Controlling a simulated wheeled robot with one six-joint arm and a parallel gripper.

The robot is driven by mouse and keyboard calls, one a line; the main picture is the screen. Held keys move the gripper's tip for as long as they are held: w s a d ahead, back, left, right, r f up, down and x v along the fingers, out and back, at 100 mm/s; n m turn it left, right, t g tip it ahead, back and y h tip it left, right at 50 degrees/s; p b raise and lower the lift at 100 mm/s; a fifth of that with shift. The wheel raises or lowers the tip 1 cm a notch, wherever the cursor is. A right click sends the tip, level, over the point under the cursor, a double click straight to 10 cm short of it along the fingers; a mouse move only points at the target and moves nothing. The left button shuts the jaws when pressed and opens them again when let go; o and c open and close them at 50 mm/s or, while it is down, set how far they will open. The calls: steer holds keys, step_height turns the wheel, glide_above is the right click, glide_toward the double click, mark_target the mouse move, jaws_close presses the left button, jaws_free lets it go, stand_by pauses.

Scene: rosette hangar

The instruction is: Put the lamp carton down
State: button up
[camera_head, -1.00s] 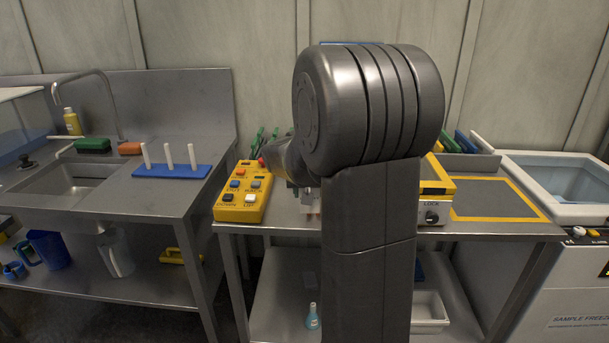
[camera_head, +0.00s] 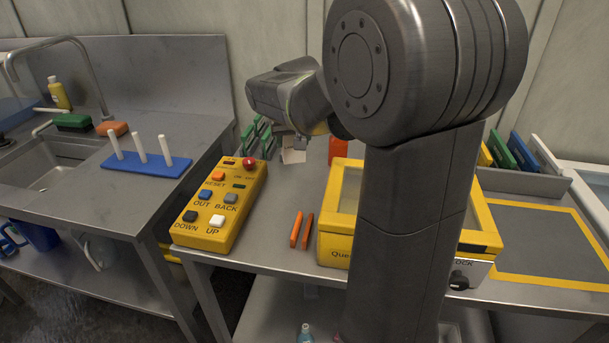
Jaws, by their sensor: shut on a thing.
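My gripper (camera_head: 296,141) is at the back of the metal bench, pointing down and seen small and partly from behind my arm. Just below its fingers is a small pale carton (camera_head: 292,156), likely the lamp carton. My gripper is shut on it. I cannot tell whether the carton touches the bench top or hangs slightly above it.
A yellow button box (camera_head: 222,207) stands at the bench's left, with green racks (camera_head: 256,136) behind it. An orange-red block (camera_head: 338,149), two orange bars (camera_head: 302,230) and a yellow case (camera_head: 334,247) stand nearby. A yellow-bordered mat (camera_head: 545,239) at right is clear.

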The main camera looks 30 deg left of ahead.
step_height(320, 180, down, 10)
steer(key=shift+r+b, duration=0.2)
steer(key=shift+b, duration=0.25)
steer(key=shift+f, duration=0.1)
steer(key=shift+f+b, duration=0.15)
steer(key=shift+b, duration=0.15)
steer(key=o, duration=1)
steer(key=shift+c, duration=0.2)
steer(key=shift+s+d+r+p, duration=0.15)
steer(key=shift+r+p, duration=0.2)
steer(key=shift+r, duration=0.25)
steer(key=v, duration=1.1)
steer(key=shift+p, duration=0.35)
